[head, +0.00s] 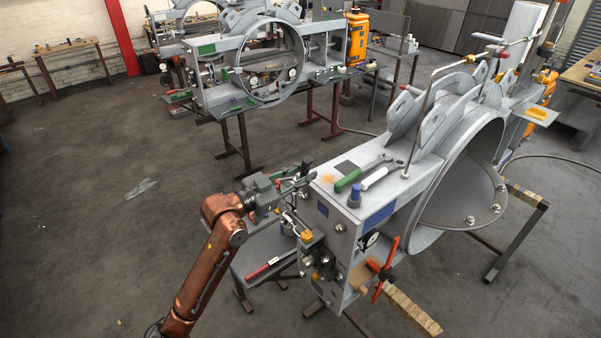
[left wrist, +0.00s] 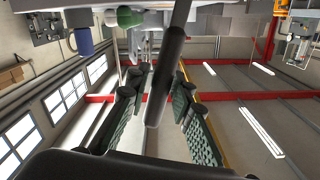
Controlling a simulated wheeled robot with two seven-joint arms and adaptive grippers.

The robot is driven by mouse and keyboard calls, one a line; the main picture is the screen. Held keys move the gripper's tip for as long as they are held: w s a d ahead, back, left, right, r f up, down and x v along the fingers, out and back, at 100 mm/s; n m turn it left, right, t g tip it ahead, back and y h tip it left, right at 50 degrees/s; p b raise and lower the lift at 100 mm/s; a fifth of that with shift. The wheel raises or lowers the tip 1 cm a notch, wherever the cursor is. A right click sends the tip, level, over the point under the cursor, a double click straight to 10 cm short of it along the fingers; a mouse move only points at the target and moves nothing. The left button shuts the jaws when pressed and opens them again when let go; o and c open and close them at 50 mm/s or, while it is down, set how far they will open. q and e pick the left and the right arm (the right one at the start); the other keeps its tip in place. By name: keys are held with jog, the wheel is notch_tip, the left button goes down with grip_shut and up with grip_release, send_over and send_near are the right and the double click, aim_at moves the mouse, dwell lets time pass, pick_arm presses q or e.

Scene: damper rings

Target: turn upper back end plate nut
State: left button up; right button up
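The grey end plate (head: 318,222) closes the near end of the damper frame. Two nuts show on its face, one at the upper right (head: 340,228) and one further left (head: 323,208). My left gripper (head: 308,181) is at the upper back corner of the plate, its fingers pointing toward it. In the left wrist view its two padded fingers (left wrist: 155,95) stand apart. A dark rod (left wrist: 168,75) crosses the gap in front of them; I cannot tell whether they touch it. No nut is clear between the fingers. My right gripper is out of view.
On the frame's top lie a green-handled tool (head: 348,181), a wrench (head: 378,168) and a blue-capped part (head: 354,197). An orange-red handle (head: 385,270) sticks out at the plate's lower right. A low table (head: 262,250) with a red tool stands below my gripper.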

pick_arm(q)
jog(key=shift+s+d+f+m+b, duration=0.3)
jog(key=shift+s+d+m, duration=0.1)
jog(key=shift+s+m, duration=0.15)
jog(key=shift+s+d+f+m+b, duration=0.2)
jog(key=shift+s+d+m+b, duration=0.15)
jog(key=shift+s+m, duration=0.15)
jog(key=shift+s+d+f+m+b, duration=0.55)
jog(key=shift+s+f+m+b, duration=0.2)
jog(key=shift+m, duration=0.15)
jog(key=shift+s+d+f+m+b, duration=0.5)
jog(key=shift+s+f+m+b, duration=0.15)
jog(key=shift+m, duration=0.2)
jog(key=shift+s+d+f+m+b, duration=0.25)
jog(key=shift+s+f+m+b, duration=0.05)
jog(key=shift+f+m+b, duration=0.3)
jog(key=shift+s+d+f+m+b, duration=0.35)
jog(key=shift+f+m+b, duration=0.15)
jog(key=shift+f, duration=0.15)
jog(key=shift+s+d+f+m+b, duration=0.2)
jog(key=shift+s+f+m+b, duration=0.1)
jog(key=shift+f+m+b, duration=0.25)
